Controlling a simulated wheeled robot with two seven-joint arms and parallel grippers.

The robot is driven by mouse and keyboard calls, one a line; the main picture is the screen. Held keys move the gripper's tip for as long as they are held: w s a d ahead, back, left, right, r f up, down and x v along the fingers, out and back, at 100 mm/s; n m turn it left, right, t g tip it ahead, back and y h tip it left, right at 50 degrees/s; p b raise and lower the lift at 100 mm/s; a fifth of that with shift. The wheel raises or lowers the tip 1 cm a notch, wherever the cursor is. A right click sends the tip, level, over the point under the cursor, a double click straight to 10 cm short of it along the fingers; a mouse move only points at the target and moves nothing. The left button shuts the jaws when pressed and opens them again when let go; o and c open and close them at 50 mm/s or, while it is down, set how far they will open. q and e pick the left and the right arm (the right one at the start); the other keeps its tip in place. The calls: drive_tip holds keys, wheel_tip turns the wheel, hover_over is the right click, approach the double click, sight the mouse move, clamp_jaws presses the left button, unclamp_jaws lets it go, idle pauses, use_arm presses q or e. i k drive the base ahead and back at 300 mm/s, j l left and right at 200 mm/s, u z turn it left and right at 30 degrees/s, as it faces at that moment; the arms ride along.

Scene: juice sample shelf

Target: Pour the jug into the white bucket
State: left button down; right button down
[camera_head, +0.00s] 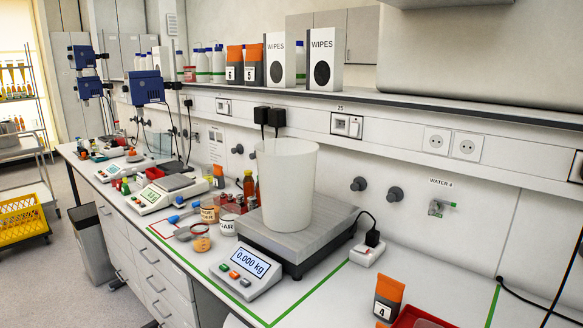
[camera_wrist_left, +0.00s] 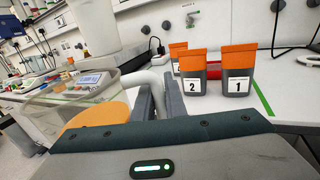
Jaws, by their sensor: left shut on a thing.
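The white bucket (camera_head: 286,190) stands upright on the grey platform of a bench scale (camera_head: 305,228) in the head view. Its lower part also shows at the upper left of the left wrist view (camera_wrist_left: 95,25). The jug (camera_wrist_left: 118,88) is see-through, with orange liquid (camera_wrist_left: 95,112) inside, and sits on the near side of the scale. My left gripper (camera_wrist_left: 158,95) is shut on its pale handle. The gripper body hides the jug's lower part. The head view shows neither gripper; a pale curved edge at its bottom may be the jug. My right gripper is not in view.
The scale display (camera_head: 248,268) reads 0.000 kg. Small jars (camera_head: 201,238) and bottles stand left of the scale. A white power strip (camera_head: 367,254) lies right of it. Pouches 2 (camera_wrist_left: 192,72) and 1 (camera_wrist_left: 238,70) stand at the right. A shelf (camera_head: 360,107) overhangs the bench's back.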

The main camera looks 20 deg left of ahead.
sight(286, 166)
drive_tip(key=z, duration=0.8)
drive_tip(key=j+z, duration=0.2)
drive_tip(key=z, duration=0.15)
drive_tip(key=j+z, duration=0.15)
drive_tip(key=z, duration=0.2)
drive_tip(key=j+z, duration=0.2)
drive_tip(key=z, duration=0.15)
drive_tip(key=k+j+z, duration=0.15)
drive_tip(key=j+z, duration=0.15)
drive_tip(key=k+j+z, duration=0.45)
drive_tip(key=j+z, duration=0.15)
drive_tip(key=j, duration=0.15)
drive_tip(key=k+j+z, duration=0.4)
drive_tip(key=k+j, duration=0.8)
drive_tip(key=k, duration=0.2)
drive_tip(key=k+j, duration=0.5)
drive_tip(key=k, duration=0.15)
